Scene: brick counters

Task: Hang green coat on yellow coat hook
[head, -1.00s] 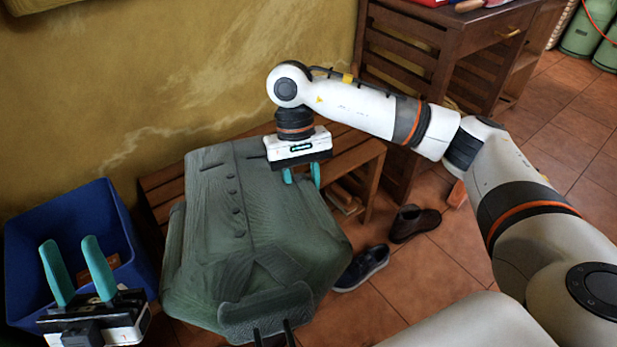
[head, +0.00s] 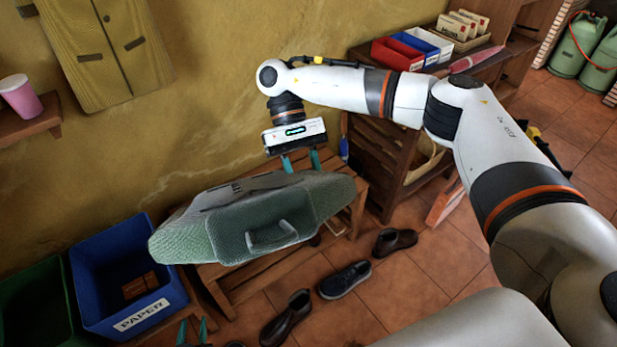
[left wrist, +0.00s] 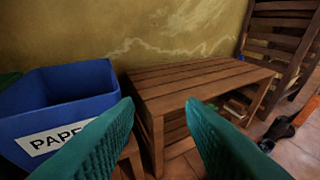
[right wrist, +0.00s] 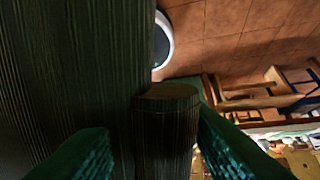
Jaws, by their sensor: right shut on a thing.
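The green coat (head: 290,205) is held up over the wooden bench, tilted so that I see it mostly end-on, with a raised loop-like part (head: 272,237) towards me. My right gripper (head: 302,162) is shut on the coat at its far side. In the right wrist view the coat (right wrist: 75,70) fills the left, with a part of it (right wrist: 168,118) between the fingers. My left gripper (head: 192,330) is open and empty at the bottom of the head view; its spread fingers also show in the left wrist view (left wrist: 160,112). No yellow coat hook is visible.
An olive-yellow coat (head: 100,45) hangs on the wall, its top out of view. A shelf (head: 30,122) bears a pink cup (head: 20,98). A blue PAPER bin (head: 110,250) and green bin (head: 35,300) stand left of the bench (head: 235,290). Shoes (head: 345,280) lie on the floor.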

